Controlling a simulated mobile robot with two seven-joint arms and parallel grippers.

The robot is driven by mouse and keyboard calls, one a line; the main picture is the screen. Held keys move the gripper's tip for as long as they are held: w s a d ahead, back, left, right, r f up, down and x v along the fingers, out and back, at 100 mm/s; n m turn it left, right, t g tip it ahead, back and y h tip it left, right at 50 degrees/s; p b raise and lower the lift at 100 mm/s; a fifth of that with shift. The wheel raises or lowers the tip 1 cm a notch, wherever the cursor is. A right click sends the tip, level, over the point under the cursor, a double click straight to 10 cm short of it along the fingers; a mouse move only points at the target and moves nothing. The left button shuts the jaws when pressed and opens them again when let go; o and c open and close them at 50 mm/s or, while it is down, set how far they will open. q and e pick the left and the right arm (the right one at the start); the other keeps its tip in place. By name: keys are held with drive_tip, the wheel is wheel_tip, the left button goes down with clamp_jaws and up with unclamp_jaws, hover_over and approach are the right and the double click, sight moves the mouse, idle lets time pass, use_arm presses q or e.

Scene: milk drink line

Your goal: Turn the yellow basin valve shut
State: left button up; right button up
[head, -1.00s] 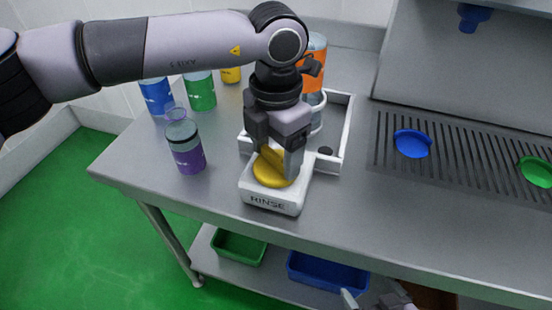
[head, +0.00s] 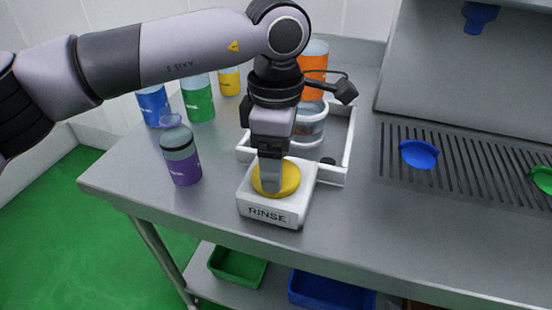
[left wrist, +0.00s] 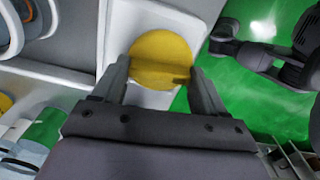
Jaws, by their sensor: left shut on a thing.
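The yellow basin valve (head: 290,179) is a round yellow knob on top of a white box marked RINSE (head: 268,214), at the front of the steel table. My left gripper (head: 271,186) points down onto the knob and is shut on its raised grip, with the near finger hiding part of it. In the left wrist view, the yellow knob (left wrist: 160,58) lies between the two fingers (left wrist: 158,82) with its bar across them. My right gripper is not in the head view now.
A white tray (head: 348,145) with a clear vessel stands behind the box. A purple bottle (head: 183,168) stands to the left, with blue (head: 153,103) and green (head: 198,100) bottles behind.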

use_arm(q)
drive_tip(key=shift+r+m, duration=0.15)
drive_tip(key=shift+m, duration=0.55)
drive_tip(key=o, duration=1.1)
drive_tip(key=shift+c, duration=0.2)
wheel_tip(320, 180, up, 7)
drive_tip(key=shift+r, duration=0.1)
